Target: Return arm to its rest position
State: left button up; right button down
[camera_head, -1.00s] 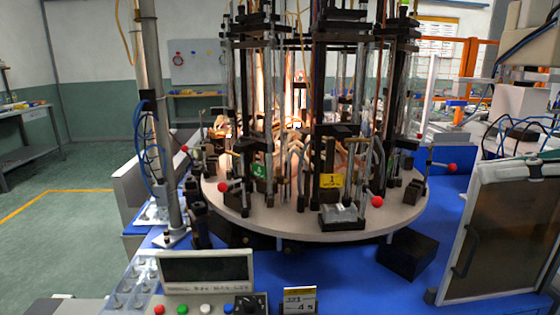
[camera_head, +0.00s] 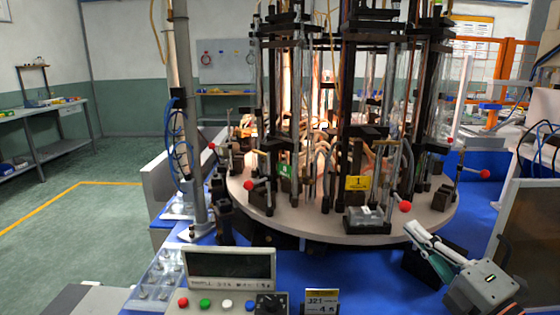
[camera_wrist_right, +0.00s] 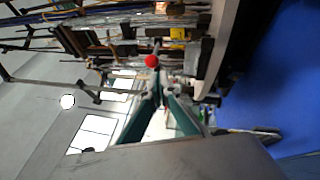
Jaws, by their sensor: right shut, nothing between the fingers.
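My right gripper (camera_head: 414,230) reaches in from the lower right of the head view, with its grey body and teal-lined fingers. It is over the blue bench beside the front right edge of the round table (camera_head: 300,222). In the right wrist view its fingers (camera_wrist_right: 158,88) meet at the tips with nothing between them. A red ball knob (camera_wrist_right: 152,61) shows just beyond the fingertips there. My left gripper is not in view.
The round table carries tall sealing fixtures, glass tubes and red-knobbed levers (camera_head: 404,206). A dark-panelled door (camera_head: 528,235) stands at the right. A control box (camera_head: 228,270) and a sign (camera_head: 322,302) are at the front.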

jog(key=s+d+f+m+g+h, duration=0.2)
jog(key=s+d+f+m+h, duration=0.25)
jog(key=f, duration=0.55)
jog(key=s+d+f+m+g+h, duration=0.25)
jog(key=f+m+h, duration=0.35)
jog(key=f, duration=0.5)
jog(key=s+d+f+m+g+h, duration=0.25)
jog(key=s+f+m+g, duration=0.5)
jog(key=s+f, duration=1.05)
pick_arm(q)
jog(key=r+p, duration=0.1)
jog(key=p, duration=0.1)
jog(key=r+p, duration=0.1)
jog(key=p, duration=0.1)
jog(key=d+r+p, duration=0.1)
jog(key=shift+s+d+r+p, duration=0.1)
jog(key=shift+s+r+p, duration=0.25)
jog(key=shift+p, duration=0.05)
pick_arm(e)
jog(key=w+a+f+m+t+y, duration=0.1)
jog(key=a+y, duration=0.3)
jog(key=a, duration=0.3)
jog(key=w+a+f+m+t+y, duration=0.1)
jog(key=a+y, duration=0.3)
jog(key=a, duration=0.4)
jog(key=shift+a+f+t, duration=0.25)
jog(key=shift+f+t, duration=0.4)
jog(key=shift+t, duration=0.15)
